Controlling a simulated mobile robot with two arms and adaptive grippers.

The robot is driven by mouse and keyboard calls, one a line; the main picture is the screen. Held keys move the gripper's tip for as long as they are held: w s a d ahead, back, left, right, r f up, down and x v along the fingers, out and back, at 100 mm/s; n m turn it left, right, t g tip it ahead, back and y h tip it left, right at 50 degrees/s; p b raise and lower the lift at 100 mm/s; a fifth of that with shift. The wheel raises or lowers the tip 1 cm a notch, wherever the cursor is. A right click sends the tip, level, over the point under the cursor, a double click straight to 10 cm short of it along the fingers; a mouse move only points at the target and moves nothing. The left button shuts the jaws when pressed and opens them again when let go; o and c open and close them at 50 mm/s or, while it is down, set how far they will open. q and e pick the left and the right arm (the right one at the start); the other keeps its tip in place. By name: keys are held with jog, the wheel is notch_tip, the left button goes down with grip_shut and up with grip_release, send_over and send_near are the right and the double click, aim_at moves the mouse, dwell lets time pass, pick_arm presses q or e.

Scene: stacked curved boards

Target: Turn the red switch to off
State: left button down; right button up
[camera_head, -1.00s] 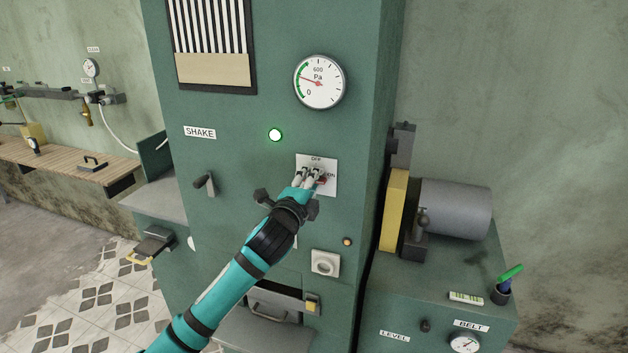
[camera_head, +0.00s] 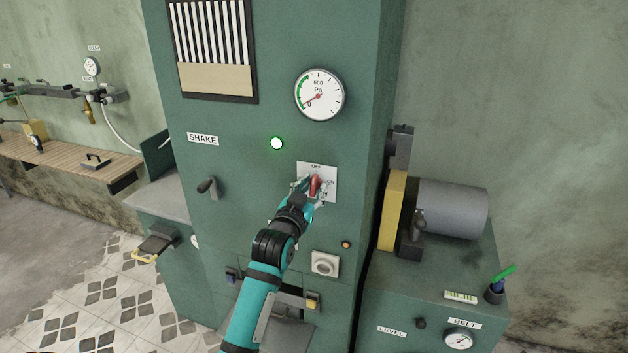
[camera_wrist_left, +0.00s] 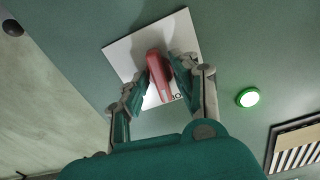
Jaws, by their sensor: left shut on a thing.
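The red switch (camera_head: 315,183) sits on a white plate (camera_head: 330,172) on the green cabinet. Its handle stands about upright, pointing towards the OFF label at the plate's top; the ON label is at the right. My left gripper (camera_head: 312,188) is at the switch, with its fingers on either side of the handle. In the left wrist view the red handle (camera_wrist_left: 159,76) lies between the two fingers (camera_wrist_left: 161,80), which are shut on it. The handle's lower end is partly hidden by the gripper. My right gripper is not in view.
A pressure gauge (camera_head: 319,95) above the switch reads near 0. A green lamp (camera_head: 277,143) is lit. A belt machine (camera_head: 452,207) stands close on the right, and a white socket (camera_head: 325,263) is below.

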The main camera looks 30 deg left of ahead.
pick_arm(q)
jog(key=shift+n, duration=0.4)
jog(key=c, duration=1.3)
grip_release()
jog(key=shift+s+d+p, duration=0.15)
jog(key=shift+s+p, duration=0.25)
jog(key=shift+s, duration=0.15)
jog(key=p+v, duration=0.2)
jog(key=v, duration=0.4)
jog(key=shift+w+f, duration=0.1)
jog(key=shift+w, duration=0.05)
